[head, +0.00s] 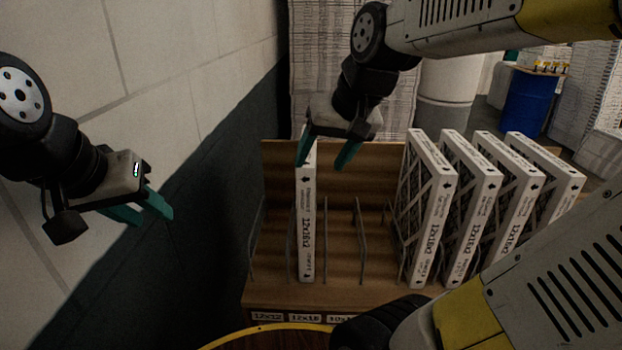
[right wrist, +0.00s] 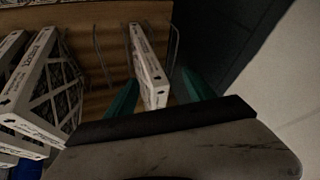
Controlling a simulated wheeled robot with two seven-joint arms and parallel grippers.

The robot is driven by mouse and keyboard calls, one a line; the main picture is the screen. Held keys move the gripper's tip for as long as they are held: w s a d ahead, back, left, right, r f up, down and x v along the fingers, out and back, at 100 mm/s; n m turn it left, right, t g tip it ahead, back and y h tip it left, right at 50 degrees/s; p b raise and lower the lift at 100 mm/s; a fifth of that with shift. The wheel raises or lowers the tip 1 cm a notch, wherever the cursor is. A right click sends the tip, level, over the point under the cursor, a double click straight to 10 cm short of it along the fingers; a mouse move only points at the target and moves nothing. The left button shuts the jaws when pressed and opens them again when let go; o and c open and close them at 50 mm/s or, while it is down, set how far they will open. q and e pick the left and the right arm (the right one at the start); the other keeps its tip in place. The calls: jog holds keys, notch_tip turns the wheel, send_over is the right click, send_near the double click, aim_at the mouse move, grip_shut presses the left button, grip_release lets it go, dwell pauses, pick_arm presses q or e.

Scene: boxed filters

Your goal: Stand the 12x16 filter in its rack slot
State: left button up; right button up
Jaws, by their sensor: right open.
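The 12x16 filter (head: 307,222), a thin white-edged panel with "12x16x2" on its edge, stands upright in the wooden rack (head: 340,291). It is between wire dividers, behind the label that seems to read 12x16 (head: 305,318). My right gripper (head: 328,154) is open at the filter's top end, with its teal fingers apart. In the right wrist view the filter (right wrist: 148,68) shows between the open fingers; I cannot tell whether either finger touches it. My left gripper (head: 142,210) is open and empty, off to the left by the wall.
Several other white-edged filters (head: 432,215) stand leaning at the rack's right side. Wire dividers (head: 361,245) separate empty slots between. A block wall (head: 110,80) is close on the left. A blue barrel (head: 527,105) stands behind, and a yellow hoop (head: 265,329) is in front.

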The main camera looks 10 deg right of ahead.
jog(key=s+a+f+n, duration=0.1)
jog(key=s+f, duration=0.1)
jog(key=s, duration=0.5)
jog(key=shift+s+a+t, duration=0.25)
jog(key=shift+t, duration=0.15)
